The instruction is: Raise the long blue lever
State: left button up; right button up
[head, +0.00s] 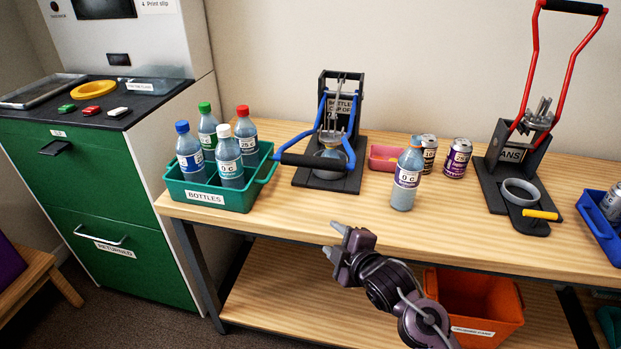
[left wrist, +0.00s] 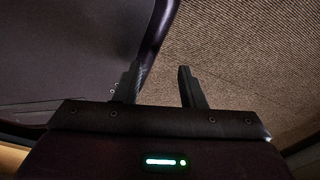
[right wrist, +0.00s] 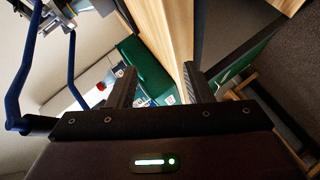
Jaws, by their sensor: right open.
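The long blue lever (head: 351,150) belongs to the black bottle press (head: 345,178) at the back middle of the table. It is down, its black grip (head: 312,161) low in front of the press. In the right wrist view the blue lever (right wrist: 72,62) shows at the left. My right gripper (head: 335,240) is open and empty at the table's front edge, in front of and below the grip, apart from it. In the right wrist view its fingers (right wrist: 157,88) are spread. My left gripper (left wrist: 158,87) is open and empty, away from the table; the head view does not show it.
A green bottle crate (head: 217,200) stands left of the press. A loose bottle (head: 405,180), a pink tray (head: 383,158) and cans (head: 457,158) stand to its right. A can press (head: 515,180) has its red lever raised. An orange bin (head: 475,308) sits below. The tabletop front is clear.

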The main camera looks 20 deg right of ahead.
aim_at(316, 167)
jog(key=r+n+t+y, duration=0.1)
jog(key=r+n, duration=0.1)
jog(key=r, duration=0.3)
jog(key=w+r+n+t+y, duration=0.1)
jog(key=r+n+t, duration=0.1)
jog(key=r, duration=0.3)
jog(key=a+r+n+t, duration=0.1)
jog(key=r+n, duration=0.2)
jog(key=r, duration=0.2)
jog(key=shift+w+y, duration=0.15)
jog(key=shift+y, duration=0.25)
jog(key=shift+w+r, duration=0.2)
jog(key=shift+r, duration=0.05)
jog(key=p+x, duration=0.1)
jog(key=x, duration=0.5)
jog(key=shift+w, duration=0.1)
jog(key=shift+w+a, duration=0.1)
jog(key=shift+w, duration=0.4)
pick_arm(q)
jog(key=shift+s+a+r, duration=0.15)
jog(key=shift+s+a, duration=0.1)
jog(key=shift+s, duration=0.5)
pick_arm(e)
grip_shut()
